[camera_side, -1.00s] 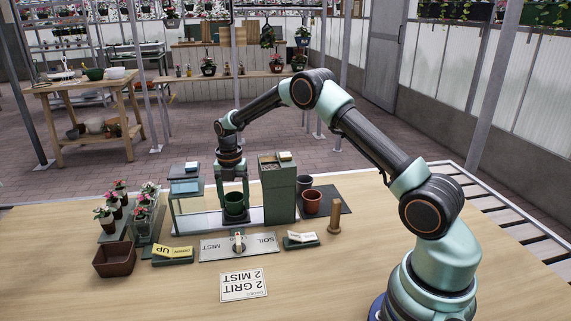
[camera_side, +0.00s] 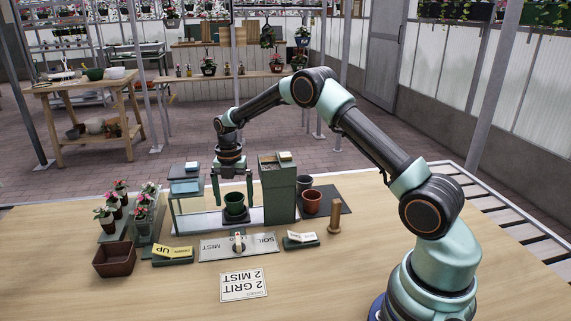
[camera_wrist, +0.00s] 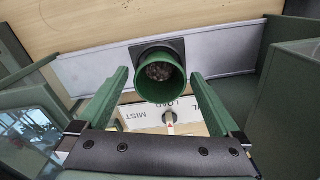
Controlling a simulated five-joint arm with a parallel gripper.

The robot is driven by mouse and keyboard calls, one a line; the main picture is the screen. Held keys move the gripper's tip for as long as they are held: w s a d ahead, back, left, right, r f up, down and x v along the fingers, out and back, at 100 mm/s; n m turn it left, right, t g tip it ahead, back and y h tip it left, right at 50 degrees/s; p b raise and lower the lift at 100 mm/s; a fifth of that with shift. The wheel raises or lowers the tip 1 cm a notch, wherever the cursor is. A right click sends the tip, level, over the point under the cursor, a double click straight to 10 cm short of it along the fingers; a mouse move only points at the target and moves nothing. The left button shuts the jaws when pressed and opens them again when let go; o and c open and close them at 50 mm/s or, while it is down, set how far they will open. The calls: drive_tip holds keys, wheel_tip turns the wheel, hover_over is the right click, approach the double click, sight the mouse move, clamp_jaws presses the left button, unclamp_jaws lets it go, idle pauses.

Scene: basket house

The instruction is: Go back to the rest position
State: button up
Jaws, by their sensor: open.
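My gripper (camera_side: 233,189) is open, with one finger on each side of a green pot (camera_side: 234,205) and a gap to each. The pot stands upright on a dark square pad on a grey track (camera_side: 206,222). The wrist view shows my gripper (camera_wrist: 161,82) open and the green pot (camera_wrist: 160,90) between its fingertips, with grey-brown gritty material inside. My arm reaches out from the right and bends down at the wrist over the pot.
A tall green dispenser (camera_side: 277,188) stands right of the pot, and a glass-sided unit (camera_side: 186,190) left of it. In front are a lever panel (camera_side: 215,249), a card reading "2 GRIT 2 MIST" (camera_side: 243,285) and a brown tray (camera_side: 114,259). A wooden peg (camera_side: 334,217) stands at right.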

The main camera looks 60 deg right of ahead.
drive_tip(key=shift+r, duration=2.2)
drive_tip(key=shift+r, duration=1.5)
